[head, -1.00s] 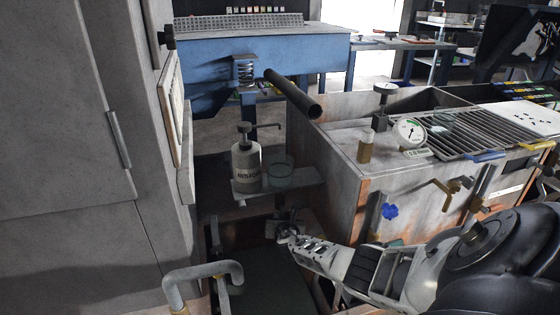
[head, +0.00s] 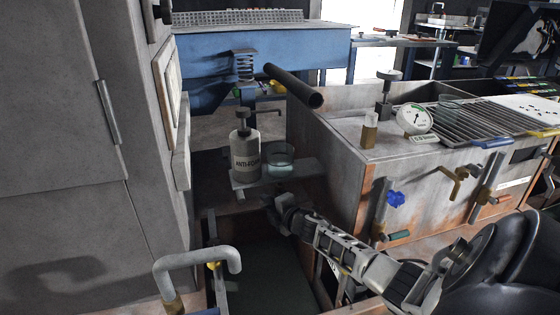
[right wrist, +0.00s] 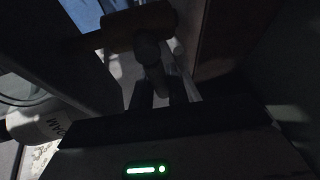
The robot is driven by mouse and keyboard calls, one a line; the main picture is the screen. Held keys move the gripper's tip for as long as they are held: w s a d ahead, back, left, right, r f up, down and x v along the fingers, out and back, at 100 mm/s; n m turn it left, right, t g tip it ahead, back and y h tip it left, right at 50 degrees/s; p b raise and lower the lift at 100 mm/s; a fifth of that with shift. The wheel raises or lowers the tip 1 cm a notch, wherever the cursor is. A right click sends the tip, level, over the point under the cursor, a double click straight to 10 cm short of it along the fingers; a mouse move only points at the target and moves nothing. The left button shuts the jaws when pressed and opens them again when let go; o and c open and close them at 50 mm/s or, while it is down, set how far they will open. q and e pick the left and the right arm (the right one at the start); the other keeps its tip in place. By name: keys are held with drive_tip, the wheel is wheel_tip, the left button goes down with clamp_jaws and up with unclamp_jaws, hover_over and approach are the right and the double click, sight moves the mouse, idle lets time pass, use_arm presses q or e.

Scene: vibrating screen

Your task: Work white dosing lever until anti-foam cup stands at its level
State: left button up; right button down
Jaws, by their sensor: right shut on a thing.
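The white anti-foam bottle (head: 246,160) stands upright on a small grey shelf (head: 308,169), its dark pump on top. The clear anti-foam cup (head: 280,161) stands right beside it, with greenish liquid in it; no level mark can be made out. My right gripper (head: 281,212) is just below the shelf's front, shut on what looks like the dosing lever. In the right wrist view the fingers (right wrist: 162,95) close around a rounded lever end (right wrist: 149,55), grey in shadow; the lever is mostly hidden in the head view. My left gripper is not in view.
A grey cabinet (head: 60,150) fills the left. A bent grey pipe (head: 200,259) rises in front. A metal tank (head: 335,170) with a gauge (head: 414,119), valves and a grate stands right. A dark pipe (head: 294,87) juts out above the shelf.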

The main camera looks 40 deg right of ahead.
drive_tip(key=c, duration=1.7)
unclamp_jaws()
drive_tip(key=shift+r+m+t+p, duration=0.25)
drive_tip(key=shift+m+t+p, duration=0.05)
drive_tip(key=shift+m+p, duration=0.1)
drive_tip(key=s+a+p, duration=0.3)
drive_tip(key=s, duration=0.2)
drive_tip(key=shift+f, duration=0.15)
drive_tip(key=shift+s, duration=0.15)
drive_tip(key=o, duration=0.3)
drive_tip(key=shift+o, duration=0.2)
